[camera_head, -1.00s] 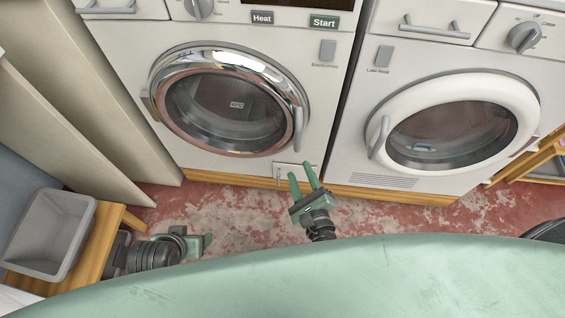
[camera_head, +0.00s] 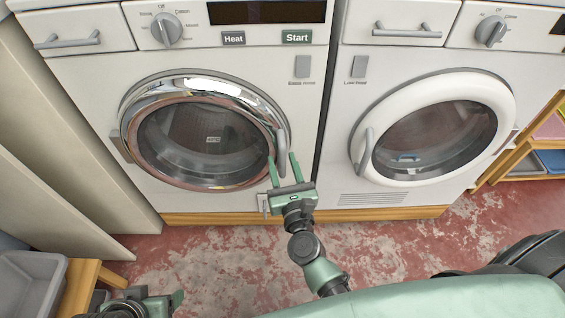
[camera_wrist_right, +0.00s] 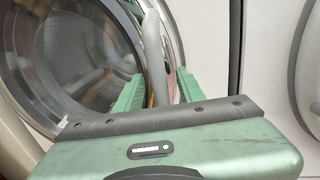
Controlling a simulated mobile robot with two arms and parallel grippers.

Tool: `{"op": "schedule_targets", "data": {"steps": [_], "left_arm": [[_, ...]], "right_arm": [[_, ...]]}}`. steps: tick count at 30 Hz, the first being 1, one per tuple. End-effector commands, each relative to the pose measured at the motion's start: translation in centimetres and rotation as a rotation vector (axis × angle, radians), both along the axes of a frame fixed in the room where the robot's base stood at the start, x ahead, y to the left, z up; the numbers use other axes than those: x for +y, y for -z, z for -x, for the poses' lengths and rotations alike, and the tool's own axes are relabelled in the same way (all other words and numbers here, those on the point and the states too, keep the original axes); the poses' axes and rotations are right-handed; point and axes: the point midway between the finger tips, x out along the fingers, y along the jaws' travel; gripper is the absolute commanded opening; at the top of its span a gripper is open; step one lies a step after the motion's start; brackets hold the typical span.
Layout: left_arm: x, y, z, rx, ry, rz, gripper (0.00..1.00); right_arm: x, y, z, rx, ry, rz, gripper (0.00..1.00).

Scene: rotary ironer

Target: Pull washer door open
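The washer (camera_head: 90,95) is the white machine on the left, with a round chrome-rimmed door (camera_head: 190,185) that looks shut. Its curved grey handle (camera_head: 282,130) is at the door's right edge. My right gripper (camera_head: 283,160) is open at the handle's lower end. In the right wrist view the handle (camera_wrist_right: 154,55) runs down between the two green fingers (camera_wrist_right: 160,90), with gaps at the sides; I cannot tell whether either finger touches it. My left gripper (camera_head: 165,303) is low at the left, partly cut off by the frame edge; its fingers are not clear.
A second white machine (camera_head: 350,110) with a white-rimmed door stands to the right. A grey bin (camera_head: 28,285) sits on a wooden stand at lower left. A wooden shelf (camera_head: 520,160) is at far right. Red worn floor (camera_head: 400,245) lies open in front.

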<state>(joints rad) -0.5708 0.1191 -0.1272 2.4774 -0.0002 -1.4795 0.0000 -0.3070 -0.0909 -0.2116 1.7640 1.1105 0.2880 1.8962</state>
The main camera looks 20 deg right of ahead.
Motion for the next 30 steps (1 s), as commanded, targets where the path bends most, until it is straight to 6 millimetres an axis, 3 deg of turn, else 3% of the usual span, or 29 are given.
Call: {"op": "schedule_targets", "data": {"steps": [8,12,30], "left_arm": [[0.04,0.02,0.04,0.002,0.000,-0.001,0.70],[0.05,0.02,0.04,0.001,-0.001,-0.001,0.70],[0.01,0.02,0.02,0.000,0.000,0.000,0.70]], "right_arm": [[-0.01,0.04,-0.15,0.001,0.000,0.001,0.36],[-0.01,0.03,-0.14,0.001,0.000,0.001,0.00],[-0.02,0.03,-0.12,0.001,0.000,0.002,0.00]]}}
